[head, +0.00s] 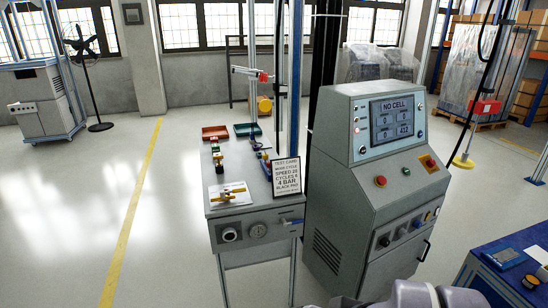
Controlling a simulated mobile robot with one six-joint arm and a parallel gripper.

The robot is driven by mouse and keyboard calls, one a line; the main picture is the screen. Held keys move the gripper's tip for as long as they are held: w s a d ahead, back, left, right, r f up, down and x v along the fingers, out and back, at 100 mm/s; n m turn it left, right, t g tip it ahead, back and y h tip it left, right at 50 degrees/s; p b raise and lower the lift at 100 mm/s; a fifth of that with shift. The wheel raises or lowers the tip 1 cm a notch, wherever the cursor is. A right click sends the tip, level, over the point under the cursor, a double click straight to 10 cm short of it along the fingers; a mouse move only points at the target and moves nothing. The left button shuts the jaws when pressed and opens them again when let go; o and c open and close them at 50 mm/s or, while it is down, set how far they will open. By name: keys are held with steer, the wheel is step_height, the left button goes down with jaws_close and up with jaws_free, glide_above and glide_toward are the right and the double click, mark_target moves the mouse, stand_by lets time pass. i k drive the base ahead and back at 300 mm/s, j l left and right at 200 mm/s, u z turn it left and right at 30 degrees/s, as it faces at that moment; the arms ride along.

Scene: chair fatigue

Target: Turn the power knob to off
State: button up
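The grey control console (350,200) stands right of centre in the head view, with a lit screen (391,120) that reads "NO CELL". A black round knob (384,241) is at the left of its lower front panel, but I cannot read any label or its setting. A red control on a yellow plate (430,163) sits at the right of the sloped face, and a red round button (380,181) at its left. I cannot tell which control is the power knob. My gripper is out of view; only grey links of my arm show at the bottom edge.
A test bench (258,215) with valves, trays and a "TEST CARD" sign (287,176) stands left of the console. A blue-topped table (490,285) with small items is at the lower right. Open floor lies left, around a yellow line (130,215).

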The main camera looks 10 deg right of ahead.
mark_target(430, 163)
steer(key=k+z, duration=0.15)
steer(key=z, duration=1.15)
steer(key=i+z, duration=0.1)
steer(key=i, duration=0.5)
steer(key=i+j+z, duration=0.1)
steer(key=i, duration=0.55)
steer(key=i+j+z, duration=0.1)
steer(key=i, duration=0.5)
steer(key=i+j, duration=0.3)
steer(key=i, duration=0.3)
steer(key=l+z, duration=0.05)
